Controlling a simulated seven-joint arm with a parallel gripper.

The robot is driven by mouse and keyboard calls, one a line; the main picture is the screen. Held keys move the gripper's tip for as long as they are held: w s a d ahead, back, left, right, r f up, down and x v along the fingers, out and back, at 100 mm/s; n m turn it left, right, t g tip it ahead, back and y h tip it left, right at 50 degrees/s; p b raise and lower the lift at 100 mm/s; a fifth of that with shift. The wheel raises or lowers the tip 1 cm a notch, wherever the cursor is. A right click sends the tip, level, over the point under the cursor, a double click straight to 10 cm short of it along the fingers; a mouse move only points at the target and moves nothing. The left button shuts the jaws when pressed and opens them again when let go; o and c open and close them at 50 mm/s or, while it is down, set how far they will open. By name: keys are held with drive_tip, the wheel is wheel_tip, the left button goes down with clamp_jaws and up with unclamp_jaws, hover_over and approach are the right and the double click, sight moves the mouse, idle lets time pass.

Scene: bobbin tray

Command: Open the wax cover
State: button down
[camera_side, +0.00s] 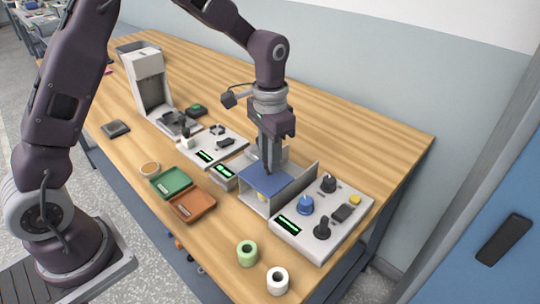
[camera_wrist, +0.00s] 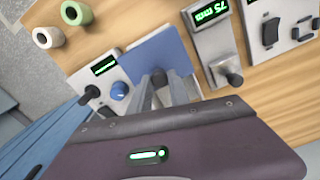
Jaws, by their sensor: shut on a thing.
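The wax cover is a flat blue panel (camera_side: 262,181) on a light grey open-sided box (camera_side: 252,200) in the middle of the bench. The blue panel also shows in the wrist view (camera_wrist: 152,48), lying about level. My gripper (camera_side: 268,168) points down onto it. In the wrist view the fingertips (camera_wrist: 162,80) are close together at the panel's lower part, shut on what seems to be the cover's small grey handle. The fingers mostly hide the handle. A little yellow shows below the panel in the side view.
A panel with knobs and a green display (camera_side: 318,238) stands right of the box, past an upright grey plate (camera_side: 300,188). Another device (camera_side: 210,145) is on the left. Green (camera_side: 171,182) and orange (camera_side: 193,205) trays and green (camera_side: 247,252) and white (camera_side: 277,281) bobbins lie in front.

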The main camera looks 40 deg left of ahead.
drive_tip(key=shift+w, duration=0.1)
drive_tip(key=w, duration=0.9)
drive_tip(key=c, duration=1.2)
unclamp_jaws()
